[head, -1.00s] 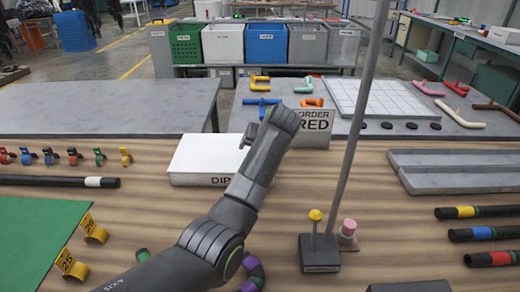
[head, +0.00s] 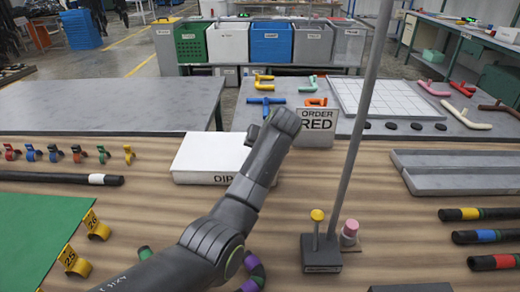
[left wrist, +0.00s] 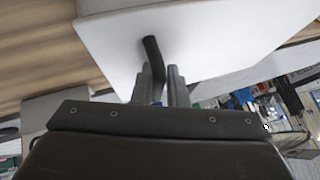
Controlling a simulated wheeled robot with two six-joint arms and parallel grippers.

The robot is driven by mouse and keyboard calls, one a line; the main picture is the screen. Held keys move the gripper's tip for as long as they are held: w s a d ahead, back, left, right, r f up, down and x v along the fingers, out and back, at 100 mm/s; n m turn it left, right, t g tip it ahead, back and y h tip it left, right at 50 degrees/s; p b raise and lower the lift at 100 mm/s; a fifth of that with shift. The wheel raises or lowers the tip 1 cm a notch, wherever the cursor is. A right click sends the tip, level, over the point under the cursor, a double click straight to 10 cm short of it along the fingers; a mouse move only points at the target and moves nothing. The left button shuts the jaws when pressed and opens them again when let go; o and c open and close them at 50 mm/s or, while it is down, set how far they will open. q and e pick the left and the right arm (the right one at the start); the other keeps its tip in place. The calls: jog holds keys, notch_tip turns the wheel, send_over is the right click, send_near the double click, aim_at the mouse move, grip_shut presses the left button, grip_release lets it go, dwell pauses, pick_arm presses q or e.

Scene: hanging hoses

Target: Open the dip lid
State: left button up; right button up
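The white dip box (head: 205,158), marked "DIP" on its front, stands on the wooden table left of centre with its flat white lid down. My left arm reaches over its right side and hides part of it. My left gripper (left wrist: 160,80) is at the lid in the left wrist view. Its two grey fingers lie on either side of a black bar-like handle (left wrist: 151,50) on the white surface, with little gap. Whether they press on it cannot be told. In the head view the arm mostly hides the fingers. My right gripper is not in view.
A thin pole (head: 362,120) rises right of my arm, beside a dark block (head: 321,254) with a yellow knob. The "ORDER RED" sign (head: 316,127) stands behind the box. A grey tray (head: 455,183) and banded hoses lie right. Coloured clips and a green mat (head: 40,235) lie left.

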pick_arm(q)
jog(key=shift+a+f, duration=0.15)
jog(key=shift+f, duration=0.05)
grip_shut()
jog(key=shift+r, duration=0.15)
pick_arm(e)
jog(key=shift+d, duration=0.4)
